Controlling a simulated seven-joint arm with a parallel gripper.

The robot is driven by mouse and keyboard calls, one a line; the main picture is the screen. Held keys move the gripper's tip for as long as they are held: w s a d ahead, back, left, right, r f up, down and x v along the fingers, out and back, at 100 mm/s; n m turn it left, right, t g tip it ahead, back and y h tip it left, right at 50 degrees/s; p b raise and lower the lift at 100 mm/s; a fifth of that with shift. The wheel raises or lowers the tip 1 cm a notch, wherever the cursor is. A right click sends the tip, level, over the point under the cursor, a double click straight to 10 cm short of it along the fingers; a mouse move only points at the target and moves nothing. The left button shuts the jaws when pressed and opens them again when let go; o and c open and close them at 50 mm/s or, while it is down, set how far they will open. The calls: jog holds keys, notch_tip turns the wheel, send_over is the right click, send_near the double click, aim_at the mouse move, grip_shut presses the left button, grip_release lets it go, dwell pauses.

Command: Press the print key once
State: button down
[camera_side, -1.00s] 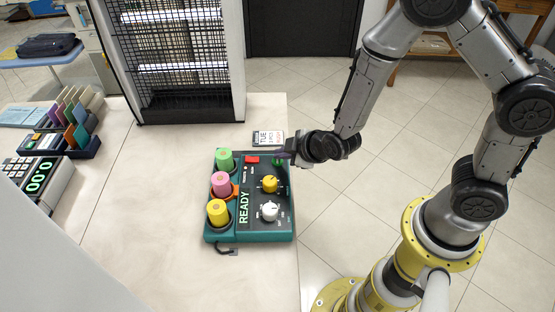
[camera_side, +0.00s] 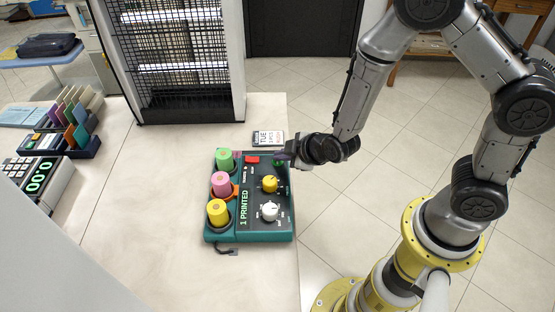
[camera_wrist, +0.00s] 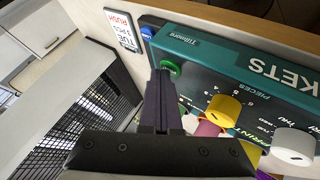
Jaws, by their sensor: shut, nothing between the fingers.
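The teal ticket printer (camera_side: 222,236) stands on the counter, and its display (camera_side: 244,207) reads "1 PRINTED". A green round key (camera_side: 278,163) sits at its far right corner; its label is not readable. In the wrist view the green key (camera_wrist: 170,68) is just beyond my fingertips, partly hidden, with a blue key (camera_wrist: 147,32) farther on. My gripper (camera_wrist: 161,74) is shut and empty, its tips at or very near the green key; contact cannot be told. In the side view my gripper (camera_side: 284,156) reaches over the printer's far right corner.
The printer carries green, pink (camera_side: 220,183) and yellow rolls, plus a yellow knob (camera_side: 270,184) and a white knob (camera_side: 270,211). A date card (camera_side: 268,138) lies behind it. A black rack (camera_side: 185,65) stands at the back.

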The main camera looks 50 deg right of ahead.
aim_at(282, 163)
jog(key=shift+r, duration=0.75)
jog(key=shift+r, duration=2.55)
